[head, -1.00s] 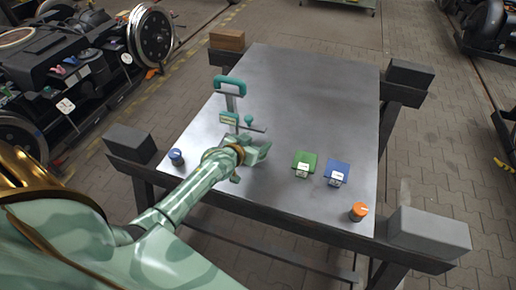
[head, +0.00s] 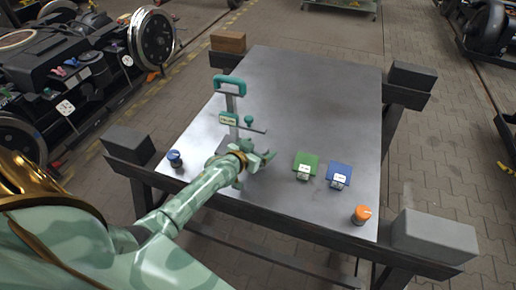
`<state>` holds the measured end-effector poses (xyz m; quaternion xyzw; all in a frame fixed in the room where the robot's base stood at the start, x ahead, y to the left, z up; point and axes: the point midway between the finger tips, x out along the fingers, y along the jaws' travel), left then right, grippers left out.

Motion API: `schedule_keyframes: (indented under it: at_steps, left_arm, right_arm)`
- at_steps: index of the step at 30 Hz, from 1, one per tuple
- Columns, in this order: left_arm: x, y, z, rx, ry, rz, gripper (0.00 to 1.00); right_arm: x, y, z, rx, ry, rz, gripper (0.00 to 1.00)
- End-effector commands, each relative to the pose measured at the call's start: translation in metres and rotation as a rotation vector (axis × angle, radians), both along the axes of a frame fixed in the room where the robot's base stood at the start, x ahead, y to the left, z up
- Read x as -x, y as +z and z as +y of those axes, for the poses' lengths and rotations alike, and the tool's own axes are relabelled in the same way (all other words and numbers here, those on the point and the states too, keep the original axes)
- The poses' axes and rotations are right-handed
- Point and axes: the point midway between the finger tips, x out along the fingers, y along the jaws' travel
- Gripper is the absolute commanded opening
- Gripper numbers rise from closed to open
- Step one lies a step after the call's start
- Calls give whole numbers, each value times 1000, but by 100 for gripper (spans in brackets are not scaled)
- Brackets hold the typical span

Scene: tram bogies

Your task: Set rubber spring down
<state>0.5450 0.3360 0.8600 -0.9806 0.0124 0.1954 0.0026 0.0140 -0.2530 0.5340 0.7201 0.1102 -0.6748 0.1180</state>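My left gripper (head: 257,166) is over the near part of the grey metal table (head: 310,90), in front of a teal-handled gauge stand (head: 229,119). Its fingers look spread apart, and I see nothing held between them. Small labelled pieces stand on the table: a blue-topped cylinder (head: 175,159) at the left edge and an orange-topped cylinder (head: 360,215) near the front right corner. A green pad (head: 306,160) and a blue pad (head: 339,172) lie right of the gripper, with small labelled pieces at their near edges. I cannot tell which piece is the rubber spring. My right gripper is out of view.
The table's far half is clear. Blocks sit at its corners: dark grey (head: 129,144), brown (head: 228,41), dark (head: 412,76) and light grey (head: 434,233). A black bogie (head: 70,75) with wheels stands at the left.

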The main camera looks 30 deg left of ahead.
Motion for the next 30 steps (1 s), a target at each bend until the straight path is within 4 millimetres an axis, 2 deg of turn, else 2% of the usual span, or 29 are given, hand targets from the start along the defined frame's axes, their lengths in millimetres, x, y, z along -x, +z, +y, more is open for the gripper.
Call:
schedule_keyframes:
  at_steps: [5,8,15,21,25,30]
  left_arm:
    - [0,3,0,0,0,-1,85]
    - [11,8,0,1,0,0,85]
    - [61,32,1,0,-1,0,85]
    - [97,44,2,-1,0,0,85]
    - [108,48,2,0,-1,0,85]
    - [111,48,3,1,-1,-1,85]
  right_arm:
    - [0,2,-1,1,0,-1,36]
    - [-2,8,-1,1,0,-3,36]
    - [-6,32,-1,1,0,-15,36]
    - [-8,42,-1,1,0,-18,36]
    - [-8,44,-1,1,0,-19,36]
    - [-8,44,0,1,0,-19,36]
